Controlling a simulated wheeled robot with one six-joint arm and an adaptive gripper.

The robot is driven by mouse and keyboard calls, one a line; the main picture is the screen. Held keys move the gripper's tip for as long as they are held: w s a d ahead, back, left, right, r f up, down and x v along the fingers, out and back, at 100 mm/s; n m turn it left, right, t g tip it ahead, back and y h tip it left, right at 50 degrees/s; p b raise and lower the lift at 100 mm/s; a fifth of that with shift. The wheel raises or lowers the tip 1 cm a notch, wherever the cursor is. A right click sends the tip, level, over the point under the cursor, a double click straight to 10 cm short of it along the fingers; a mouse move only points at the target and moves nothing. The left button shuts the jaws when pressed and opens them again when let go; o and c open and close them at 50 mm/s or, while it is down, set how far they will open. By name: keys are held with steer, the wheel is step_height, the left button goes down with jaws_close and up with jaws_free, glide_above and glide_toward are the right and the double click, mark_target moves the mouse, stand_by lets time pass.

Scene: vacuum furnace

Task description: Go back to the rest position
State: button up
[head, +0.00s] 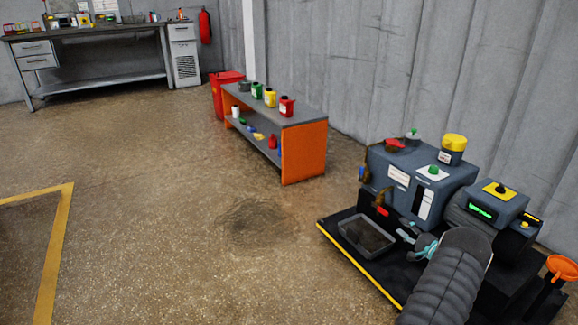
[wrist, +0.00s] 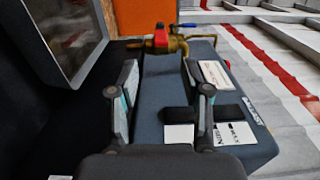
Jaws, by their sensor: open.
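My gripper (head: 408,236) is at the front of the blue-grey machine (head: 376,165) at right, beside the shallow grey tray (head: 345,222). In the wrist view my gripper (wrist: 160,68) is open, its two dark fingers apart with nothing between them. The machine (wrist: 150,115) fills the space beyond the fingers, its white labels in sight. A brass valve with a red part (wrist: 161,38) shows past the fingertips. The tray (wrist: 97,55) is at the upper left there. In the head view my ribbed dark arm hides part of the machine's black base.
A smaller control box (head: 497,197) with a green display and an orange funnel-like piece (head: 562,268) stand at right. A bench with orange sides (head: 305,152) holds several containers. A workbench (head: 100,80) is far back. The floor at left and middle is clear.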

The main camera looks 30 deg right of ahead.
steer(key=s+a+f+m+g+y, duration=0.2)
steer(key=a+f+g+y, duration=0.15)
steer(key=a+f, duration=0.4)
steer(key=s+a+r+n+g+y, duration=0.1)
steer(key=s+a+r+g+y, duration=0.15)
steer(key=a+g, duration=0.45)
steer(key=s+a+r+n+h+p, duration=0.2)
steer(key=s+a+r+n, duration=0.3)
steer(key=a+r, duration=1)
steer(key=s+a+r+n+g+h+p, duration=0.1)
steer(key=s+a+r+n+p, duration=0.4)
steer(key=a+r, duration=1)
steer(key=s+a+r+n+g+h+p, duration=0.1)
steer(key=s+a+r+n+h+p, duration=0.2)
steer(key=a+r, duration=1.2)
steer(key=s+a+n, duration=0.3)
steer(key=n, duration=0.2)
steer(key=shift+a+r+n+p, duration=0.25)
steer(key=shift+r+n+p, duration=0.1)
steer(key=shift+n, duration=0.05)
